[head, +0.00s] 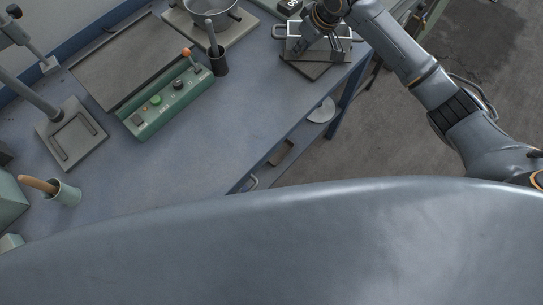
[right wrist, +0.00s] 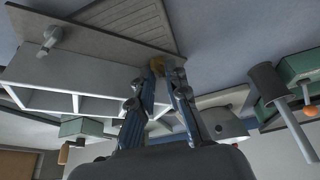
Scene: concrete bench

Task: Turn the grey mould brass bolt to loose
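The grey mould (head: 290,46) is a pale box-like frame on a dark plate at the far edge of the bench in the head view. In the right wrist view the mould (right wrist: 60,103) shows as a pale body with open compartments. The brass bolt (right wrist: 157,64) shows at my right fingertips, partly hidden by them; its turn position cannot be read. My right gripper (head: 318,36) is over the mould in the head view. In the right wrist view its fingers (right wrist: 162,80) stand either side of the bolt; contact is unclear. My left gripper is out of view.
A green control box (head: 168,108) with buttons and a lever stands mid-bench, beside a dark cup (head: 218,64) and a metal pot (head: 212,12). A stand (head: 72,138) and a cup with a wooden handle (head: 66,194) are at left.

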